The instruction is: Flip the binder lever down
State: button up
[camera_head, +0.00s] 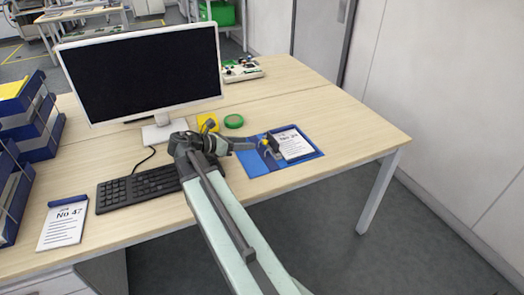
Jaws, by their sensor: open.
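A blue binder (257,164) lies open on the desk, right of the keyboard. A printed white sheet (293,145) lies on its right part. My gripper (268,147) is over the binder's left-middle part, beside the sheet's left edge, and is open. Small dark and yellow parts show at the gripper's tip. The binder lever cannot be told apart from them at this size, nor can its position or any contact with my gripper.
A monitor (143,72) and a black keyboard (137,188) are left of my arm. A green tape roll (233,121) and a yellow item (208,123) lie behind it. Blue trays (40,122) and a notepad (63,222) are at far left. The desk's right end is clear.

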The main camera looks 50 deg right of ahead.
aim_at(268, 143)
jog(key=b+x, duration=0.2)
jog(key=x, duration=0.5)
jog(key=shift+s+d+f+b, duration=0.1)
jog(key=shift+d+b, duration=0.15)
jog(key=shift+b, duration=0.15)
